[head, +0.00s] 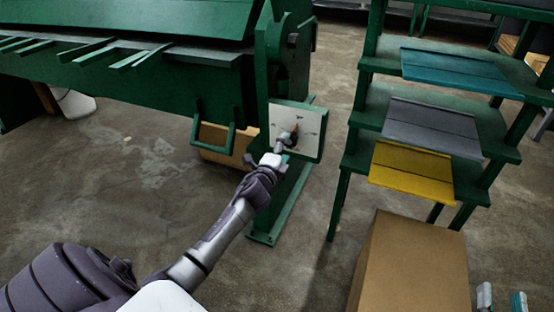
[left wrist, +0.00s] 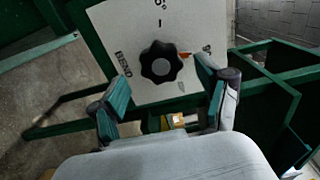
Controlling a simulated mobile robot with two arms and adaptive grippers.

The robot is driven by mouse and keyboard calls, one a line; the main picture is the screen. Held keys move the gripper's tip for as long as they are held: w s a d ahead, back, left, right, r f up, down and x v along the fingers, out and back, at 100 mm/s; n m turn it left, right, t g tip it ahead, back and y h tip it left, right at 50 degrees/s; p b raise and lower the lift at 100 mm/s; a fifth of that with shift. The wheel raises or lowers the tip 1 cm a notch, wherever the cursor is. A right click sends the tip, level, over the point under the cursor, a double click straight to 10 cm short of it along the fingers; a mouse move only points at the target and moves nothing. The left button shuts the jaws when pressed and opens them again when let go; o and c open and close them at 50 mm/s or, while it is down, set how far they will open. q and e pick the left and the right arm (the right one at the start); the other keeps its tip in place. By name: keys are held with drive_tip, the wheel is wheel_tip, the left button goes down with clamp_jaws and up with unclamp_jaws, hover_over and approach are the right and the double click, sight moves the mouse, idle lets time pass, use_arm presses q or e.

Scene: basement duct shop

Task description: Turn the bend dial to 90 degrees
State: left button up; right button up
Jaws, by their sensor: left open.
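The bend dial is a black lobed knob (left wrist: 161,62) on a white plate (left wrist: 110,22) marked BEND. The plate (head: 310,120) also shows in the head view, on the green machine's end. An orange mark (left wrist: 184,54) shows at the knob's right side, close to a partly hidden marking that begins with 9. Another marking, partly cut off, is at the plate's top. My left gripper (left wrist: 162,80) is open in front of the knob, one finger on each side of its lower part; contact cannot be told. My right gripper (head: 501,300) is open and empty at the lower right.
The green machine (head: 150,75) fills the upper left. A green rack (head: 372,103) with teal, grey and yellow panels stands to the right. A cardboard box (head: 415,265) is in front of the rack. The concrete floor at left is mostly clear.

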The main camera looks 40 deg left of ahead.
use_arm(q)
drive_tip(key=v, duration=0.7)
drive_tip(key=shift+s, duration=0.15)
